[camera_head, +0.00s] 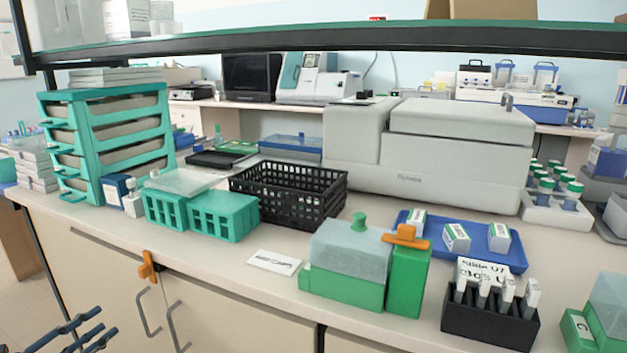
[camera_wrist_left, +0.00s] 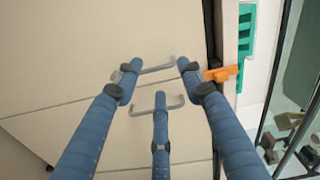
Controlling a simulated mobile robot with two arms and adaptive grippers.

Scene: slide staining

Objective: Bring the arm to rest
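My left gripper (camera_head: 84,335) is low at the left edge of the head view, in front of the cabinet and below the worktop. Its blue fingers are spread apart with nothing between them. In the left wrist view the left gripper (camera_wrist_left: 158,88) is also open and empty, pointing at the cabinet doors (camera_wrist_left: 70,110) with their grey handles. My right gripper is in neither view.
An orange clip (camera_head: 147,266) hangs at the worktop's front edge. On the worktop stand teal racks (camera_head: 230,217), a black basket (camera_head: 293,210), a green staining box (camera_head: 347,283) and a black slide holder (camera_head: 490,323). The front left of the worktop is clear.

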